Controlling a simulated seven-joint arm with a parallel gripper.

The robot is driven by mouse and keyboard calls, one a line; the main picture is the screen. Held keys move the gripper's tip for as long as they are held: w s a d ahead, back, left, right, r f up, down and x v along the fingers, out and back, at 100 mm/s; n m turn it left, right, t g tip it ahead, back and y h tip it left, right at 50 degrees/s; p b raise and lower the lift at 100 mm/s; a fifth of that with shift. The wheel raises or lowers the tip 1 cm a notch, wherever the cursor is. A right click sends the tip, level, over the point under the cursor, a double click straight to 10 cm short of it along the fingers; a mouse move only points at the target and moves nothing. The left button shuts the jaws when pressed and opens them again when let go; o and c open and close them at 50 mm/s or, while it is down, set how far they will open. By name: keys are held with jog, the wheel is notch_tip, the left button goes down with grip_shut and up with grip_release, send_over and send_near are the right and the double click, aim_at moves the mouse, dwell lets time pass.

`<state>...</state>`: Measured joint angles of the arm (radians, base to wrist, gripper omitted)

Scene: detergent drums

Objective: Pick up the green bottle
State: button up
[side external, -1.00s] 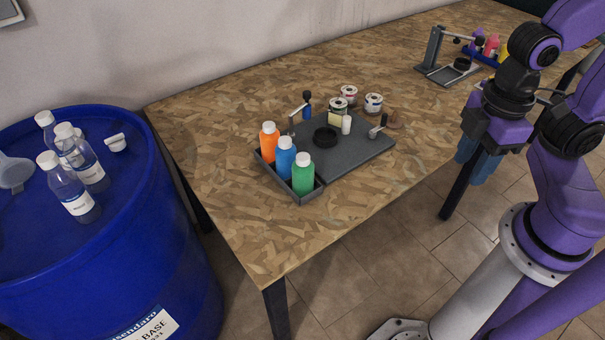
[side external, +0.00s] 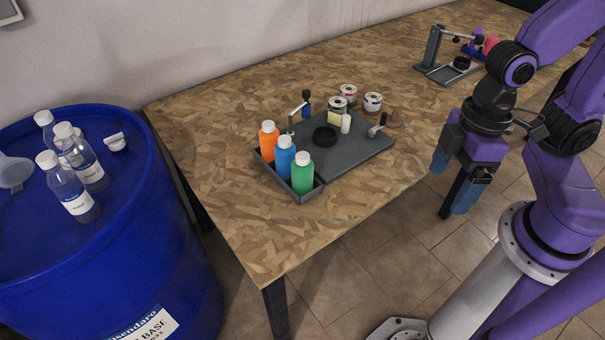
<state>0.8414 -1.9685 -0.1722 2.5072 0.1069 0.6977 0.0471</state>
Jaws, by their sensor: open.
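The green bottle (side external: 302,177) has a white cap and stands upright at the near right end of a dark grey tray (side external: 312,194). A blue bottle (side external: 285,158) stands just left of and behind it, and an orange bottle (side external: 269,141) stands farther back in the same row. My gripper (side external: 452,180) is to the right of the table's near edge, well apart from the bottles. Its two blue fingers point down, spread and empty.
The tray joins a dark grey board (side external: 355,150) with a black ring (side external: 324,137) and a small white bottle (side external: 346,123). Spools (side external: 373,102) stand behind. A blue drum (side external: 150,235) with clear bottles (side external: 75,195) is at left. The table's front area is bare.

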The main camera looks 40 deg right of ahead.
jog(key=w+a+f+m+y, duration=0.2)
jog(key=a+f+m, duration=0.1)
jog(key=a+f, duration=0.35)
jog(key=m+t+h, duration=0.2)
jog(key=m+t, duration=0.5)
jog(key=t, duration=0.7)
send_near(298, 168)
jog(key=s+d, duration=0.3)
jog(key=s, duration=0.1)
jog(key=shift+g, duration=0.3)
jog(key=x, duration=1.7)
jog(key=shift+w+a, duration=0.1)
jog(key=shift+a, duration=0.15)
jog(key=shift+r, duration=0.1)
jog(key=c, duration=1.2)
